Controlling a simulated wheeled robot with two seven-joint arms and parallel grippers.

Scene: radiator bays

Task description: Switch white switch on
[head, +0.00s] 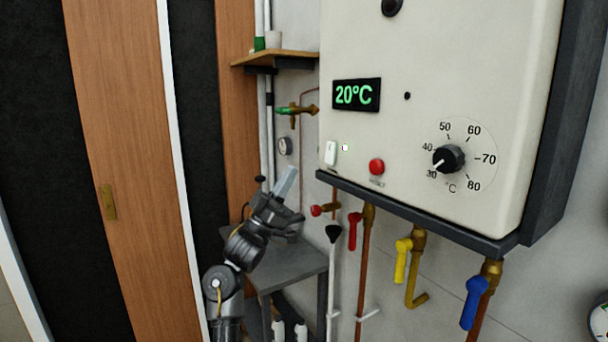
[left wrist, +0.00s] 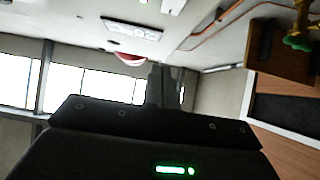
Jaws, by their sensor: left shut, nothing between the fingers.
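The white switch (head: 330,152) sits at the lower left of the cream boiler front (head: 420,110), left of the red button (head: 376,166). A small pale spot is just right of it. I cannot tell which way the switch is tipped. My left gripper (head: 287,181) is shut and empty, left of and a little below the switch, apart from it. In the left wrist view its fingers (left wrist: 165,86) are together, and a white part at the top edge (left wrist: 172,5) looks like the switch. My right gripper is not in view.
The boiler has a 20°C display (head: 356,95), a black dial (head: 449,158) and a dark bottom ledge (head: 420,212). Pipes with red, yellow (head: 403,255) and blue (head: 474,300) valve handles hang below. A grey table (head: 285,262) stands under my left arm; a wooden shelf (head: 275,58) is above.

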